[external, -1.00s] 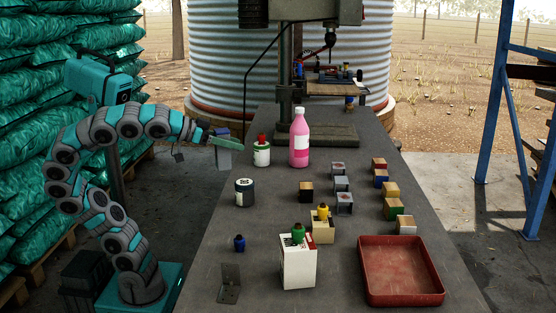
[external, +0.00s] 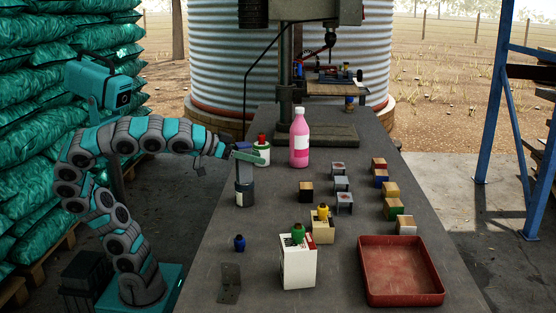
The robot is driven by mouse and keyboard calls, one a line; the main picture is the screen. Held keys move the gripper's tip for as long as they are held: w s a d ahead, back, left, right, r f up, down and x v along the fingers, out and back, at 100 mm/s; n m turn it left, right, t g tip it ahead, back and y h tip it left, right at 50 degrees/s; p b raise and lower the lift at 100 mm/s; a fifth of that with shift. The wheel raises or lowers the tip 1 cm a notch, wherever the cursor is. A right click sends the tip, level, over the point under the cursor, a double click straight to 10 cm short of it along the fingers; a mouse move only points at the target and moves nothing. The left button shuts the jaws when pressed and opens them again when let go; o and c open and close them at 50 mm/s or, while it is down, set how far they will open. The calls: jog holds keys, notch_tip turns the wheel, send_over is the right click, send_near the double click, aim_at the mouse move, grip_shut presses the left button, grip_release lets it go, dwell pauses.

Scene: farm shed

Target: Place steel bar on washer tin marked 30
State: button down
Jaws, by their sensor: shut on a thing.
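My gripper (external: 243,154) is over the left side of the bench, shut on a grey steel bar (external: 244,173). The bar hangs upright below the jaws. Directly beneath it is a short dark tin with a pale label (external: 245,195), standing on the bench. The bar's lower end is at the tin's top; I cannot tell if they touch or if a small gap is left. The bar hides much of the tin's lid. The number on the tin is too small to read.
Just behind stand a white-and-green container with a red cap (external: 262,155) and a pink bottle (external: 300,142). Several blocks (external: 391,208) stand to the right. A white box (external: 298,265), a red tray (external: 402,295) and a dark bracket (external: 229,284) are at the front.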

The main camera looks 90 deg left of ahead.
jog(key=shift+f, duration=0.1)
jog(key=shift+c, duration=1.6)
grip_release()
jog(key=shift+s+d+r, duration=0.1)
jog(key=shift+s+r, duration=0.05)
jog(key=shift+r, duration=0.15)
jog(key=v, duration=1.1)
jog(key=shift+s+d, duration=0.15)
jog(key=shift+s, duration=0.15)
